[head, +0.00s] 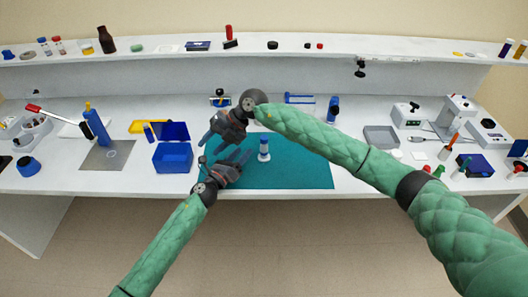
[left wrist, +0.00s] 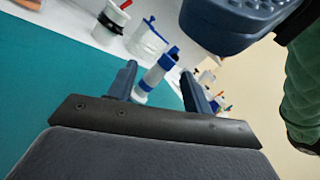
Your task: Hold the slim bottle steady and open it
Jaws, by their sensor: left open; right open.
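The slim bottle (head: 264,148), white with blue parts, stands upright on the teal mat (head: 300,175). My left gripper (head: 240,156) is open just left of the bottle, fingers pointing toward it. In the left wrist view the bottle (left wrist: 154,76) appears in the gap between the open fingers (left wrist: 158,68); the fingers do not appear to be closed on it. My right gripper (head: 205,139) is open and empty, left of the bottle and behind the left gripper, its arm reaching across from the right.
A blue open box (head: 173,158) stands left of the mat. A grey tray (head: 381,138) and bench instruments (head: 459,110) are to the right. A shelf (head: 270,48) with small items runs along the back. The mat right of the bottle is clear.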

